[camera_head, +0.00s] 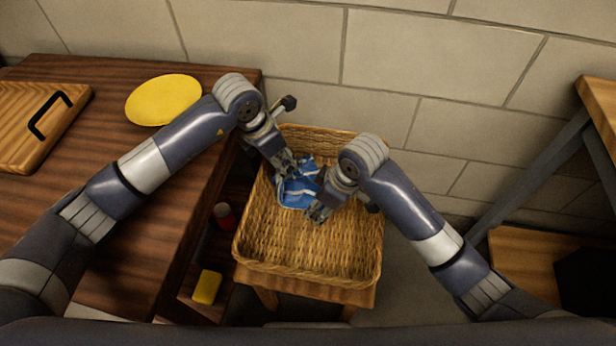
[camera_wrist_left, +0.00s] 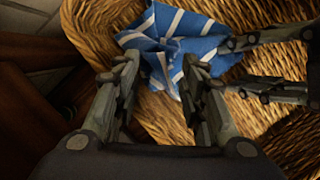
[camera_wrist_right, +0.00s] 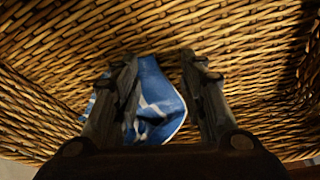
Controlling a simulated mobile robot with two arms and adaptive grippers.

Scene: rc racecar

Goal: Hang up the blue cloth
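The blue cloth (camera_head: 296,194) with white stripes lies crumpled inside the wicker basket (camera_head: 262,242), partly hidden by my grippers in the head view. My left gripper (camera_head: 284,171) reaches into the basket from the left. In the left wrist view its fingers (camera_wrist_left: 158,62) are apart, with cloth (camera_wrist_left: 172,26) beyond and between them. My right gripper (camera_head: 318,206) is at the cloth's right side. In the right wrist view its fingers (camera_wrist_right: 160,58) are apart, with part of the cloth (camera_wrist_right: 158,92) between them, nearer the left finger. Whether either gripper touches the cloth is unclear.
The basket stands on a small wooden stool (camera_head: 300,302). A wooden counter (camera_head: 100,222) at left holds a yellow oval object (camera_head: 163,100) and a cutting board (camera_head: 30,120). A yellow block (camera_head: 207,287) and a red object (camera_head: 224,215) sit below. A shelf unit (camera_head: 530,258) stands at right.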

